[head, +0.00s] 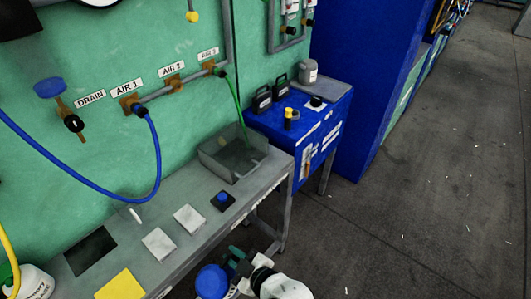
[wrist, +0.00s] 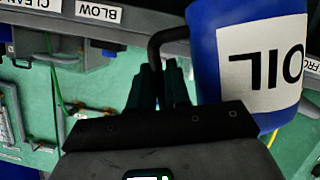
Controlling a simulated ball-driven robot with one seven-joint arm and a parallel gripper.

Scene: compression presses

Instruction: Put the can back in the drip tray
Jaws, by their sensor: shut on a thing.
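The can (wrist: 255,60) is blue with a white OIL label and a dark handle, and it appears upside down in the wrist view. My gripper (wrist: 160,85) is shut on the handle. In the head view, the can's round blue part (head: 212,282) and my gripper (head: 240,263) are at the bottom, in front of the bench's front edge. The drip tray (head: 222,172) is a grey open metal box at the right end of the bench, beyond my gripper. Its visible floor is dark, and a green hose hangs down into it.
The grey bench (head: 205,245) carries a blue button on a dark base (head: 222,199), pale pads (head: 158,243) and a yellow sheet (head: 121,285). A blue cabinet (head: 315,150) with dark jugs stands right of the tray. A blue hose (head: 157,165) hangs along the wall. The floor at right is clear.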

